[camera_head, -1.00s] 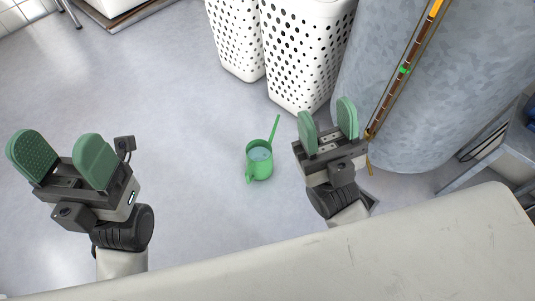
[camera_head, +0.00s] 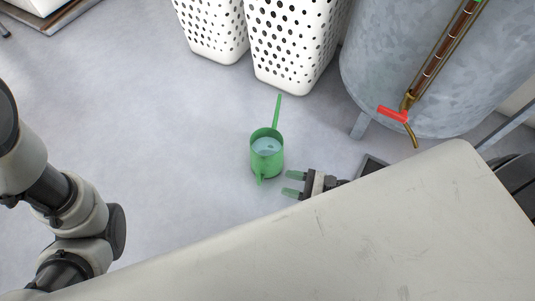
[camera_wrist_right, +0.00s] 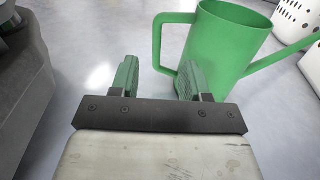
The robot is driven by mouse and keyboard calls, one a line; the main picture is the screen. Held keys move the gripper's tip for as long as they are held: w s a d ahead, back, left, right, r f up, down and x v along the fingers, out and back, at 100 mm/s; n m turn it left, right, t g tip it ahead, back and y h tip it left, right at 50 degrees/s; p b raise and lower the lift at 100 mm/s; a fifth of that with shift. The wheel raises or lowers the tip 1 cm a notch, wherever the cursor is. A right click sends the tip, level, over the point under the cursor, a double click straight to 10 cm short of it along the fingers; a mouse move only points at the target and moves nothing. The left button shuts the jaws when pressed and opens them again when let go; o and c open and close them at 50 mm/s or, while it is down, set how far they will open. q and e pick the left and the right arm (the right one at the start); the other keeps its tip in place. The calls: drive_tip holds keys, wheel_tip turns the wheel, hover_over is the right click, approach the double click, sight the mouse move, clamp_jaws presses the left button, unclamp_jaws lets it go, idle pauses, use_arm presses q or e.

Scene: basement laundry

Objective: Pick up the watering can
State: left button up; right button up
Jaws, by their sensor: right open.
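The green watering can (camera_head: 267,160) stands upright on the grey floor, with something pale blue, like water, inside. Its long spout points away from me and its handle faces me. My right gripper (camera_head: 291,183) is low beside the can, just to its right, fingers pointing left, open and empty. In the right wrist view the can (camera_wrist_right: 222,50) is just beyond the fingertips, its handle at the left. The open jaws (camera_wrist_right: 158,72) show there with the handle's lower part near the right finger; I cannot tell whether they touch. My left gripper is out of view; only my left arm shows.
Two white perforated baskets (camera_head: 290,45) stand behind the can. A galvanized tank (camera_head: 385,65) with a red-handled tap (camera_head: 393,113) stands at the right. The floor left of the can is clear.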

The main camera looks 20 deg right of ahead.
drive_tip(key=b+x, duration=0.1)
drive_tip(key=x, duration=0.1)
drive_tip(key=b+x, duration=0.1)
drive_tip(key=x, duration=0.2)
drive_tip(key=b+x, duration=0.1)
drive_tip(key=x, duration=0.1)
drive_tip(key=shift+a+f, duration=0.35)
drive_tip(key=shift+w+a+r, duration=0.15)
drive_tip(key=shift+w+a, duration=0.15)
drive_tip(key=shift+a, duration=0.2)
clamp_jaws()
drive_tip(key=shift+s, duration=0.2)
idle(0.4)
drive_tip(key=shift+w, duration=0.1)
